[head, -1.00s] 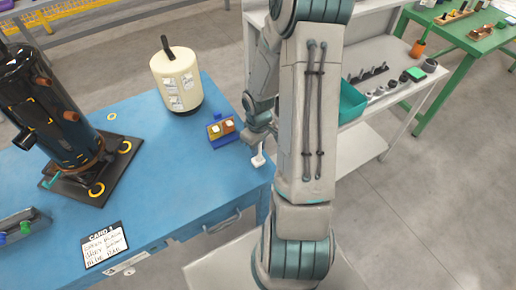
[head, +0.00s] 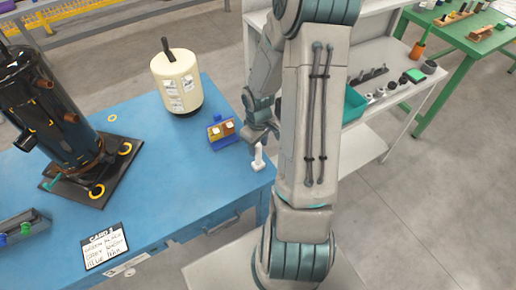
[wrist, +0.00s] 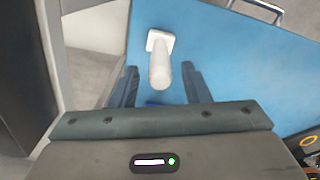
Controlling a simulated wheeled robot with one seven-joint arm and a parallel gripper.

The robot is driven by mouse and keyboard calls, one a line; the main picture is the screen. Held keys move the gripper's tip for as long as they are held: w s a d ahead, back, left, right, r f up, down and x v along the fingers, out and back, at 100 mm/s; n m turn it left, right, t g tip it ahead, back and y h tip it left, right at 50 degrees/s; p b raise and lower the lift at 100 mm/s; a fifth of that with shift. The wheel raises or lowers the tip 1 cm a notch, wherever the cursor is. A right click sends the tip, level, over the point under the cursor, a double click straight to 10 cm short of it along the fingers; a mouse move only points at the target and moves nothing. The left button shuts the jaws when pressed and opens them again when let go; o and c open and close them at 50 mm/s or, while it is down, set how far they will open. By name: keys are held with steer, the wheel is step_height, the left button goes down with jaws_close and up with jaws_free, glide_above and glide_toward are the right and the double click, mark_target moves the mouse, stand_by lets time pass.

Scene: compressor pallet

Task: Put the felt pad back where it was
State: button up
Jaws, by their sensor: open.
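A white post on a square foot (head: 258,158) stands upright on the blue table near its right edge. It also shows in the wrist view (wrist: 160,62), ahead of and between my fingers. My gripper (wrist: 160,68) is open and empty just above it; its fingertips are hard to make out in the head view (head: 262,136). I cannot tell for sure which piece is the felt pad. A small blue holder (head: 222,143) with brown and yellow blocks bearing white tops stands left of the post.
The blue table (head: 190,190) has free room at its front middle. A cream canister (head: 176,80) stands behind, a black compressor (head: 62,110) at left. A card (head: 104,248) and a grey tray (head: 22,228) lie at the front left. Grey shelves (head: 390,100) stand at right.

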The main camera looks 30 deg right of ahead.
step_height(320, 180, up, 9)
steer(key=shift+f+p, duration=0.1)
steer(key=shift+p, duration=0.3)
steer(key=s+a+r+m+t, duration=0.1)
steer(key=s+a+r+m, duration=0.1)
steer(key=s+a+r, duration=0.4)
steer(key=s+a+r+m+t, duration=0.2)
steer(key=s+a+r, duration=0.4)
steer(key=r, duration=0.5)
steer(key=shift+s, duration=0.4)
